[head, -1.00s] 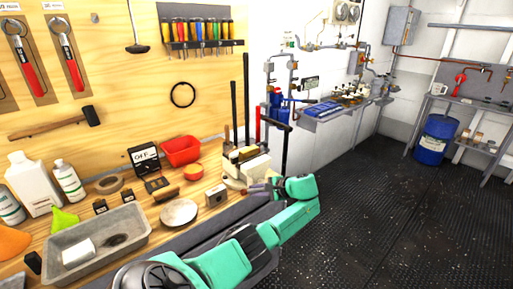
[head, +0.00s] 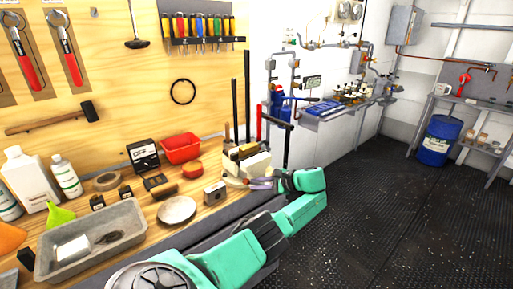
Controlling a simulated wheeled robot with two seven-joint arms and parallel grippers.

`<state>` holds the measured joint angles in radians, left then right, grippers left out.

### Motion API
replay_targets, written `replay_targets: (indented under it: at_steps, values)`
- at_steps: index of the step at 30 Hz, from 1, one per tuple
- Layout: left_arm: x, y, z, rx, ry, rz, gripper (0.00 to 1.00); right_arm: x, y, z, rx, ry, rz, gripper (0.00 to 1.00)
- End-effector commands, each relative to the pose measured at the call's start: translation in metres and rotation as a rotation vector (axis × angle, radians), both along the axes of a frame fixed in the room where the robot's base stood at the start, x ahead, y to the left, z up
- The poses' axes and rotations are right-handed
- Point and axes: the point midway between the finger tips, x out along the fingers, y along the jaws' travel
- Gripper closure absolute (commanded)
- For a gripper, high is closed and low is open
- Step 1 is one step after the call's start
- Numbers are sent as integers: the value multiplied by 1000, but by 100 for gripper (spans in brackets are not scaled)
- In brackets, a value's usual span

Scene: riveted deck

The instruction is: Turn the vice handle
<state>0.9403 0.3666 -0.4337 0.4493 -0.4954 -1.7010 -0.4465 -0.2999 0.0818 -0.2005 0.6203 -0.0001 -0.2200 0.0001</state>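The cream bench vice (head: 237,170) stands at the right end of the wooden workbench. My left gripper (head: 262,184) is at the vice's front right side, with its teal arm reaching in from the bottom of the head view. Its fingers look small and purplish, close against the vice. I cannot tell whether they touch it or whether they are open or shut. I cannot make out the vice handle clearly; the gripper and wrist cover that side of the vice. My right gripper is not in view.
On the bench are a grey tray (head: 48,264), a pale round disc (head: 176,210), a red bin (head: 181,148) and white bottles (head: 32,182). Long-handled tools stand behind the vice. Dark floor (head: 400,225) is open to the right; a blue drum (head: 438,143) stands farther back.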

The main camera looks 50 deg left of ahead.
Motion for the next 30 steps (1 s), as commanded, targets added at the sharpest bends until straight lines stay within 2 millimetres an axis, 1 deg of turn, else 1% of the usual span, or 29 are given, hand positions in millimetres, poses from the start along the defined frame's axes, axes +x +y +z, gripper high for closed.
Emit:
replay_targets:
  at_steps: [1,2,3,12,14,17,20,23,27,30]
  values:
    - [3,-3,0,-4,-4,-9,66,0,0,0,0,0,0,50]
    - [3,-3,0,-4,-4,-9,54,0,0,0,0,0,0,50]
    - [3,-2,0,-3,-4,-8,52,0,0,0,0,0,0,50]
    - [2,-2,0,-1,-4,-3,52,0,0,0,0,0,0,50]
    - [3,-4,1,-2,-4,-4,52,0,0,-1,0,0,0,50]
    - [7,-13,6,-1,-6,-5,52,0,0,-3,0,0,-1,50]
    - [15,-31,13,-3,-7,-7,52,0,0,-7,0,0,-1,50]
    - [25,-52,24,-2,-7,-8,52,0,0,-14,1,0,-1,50]
    - [40,-87,39,-3,-7,-9,52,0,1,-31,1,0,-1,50]
    - [49,-107,50,-1,-6,-8,52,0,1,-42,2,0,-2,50]
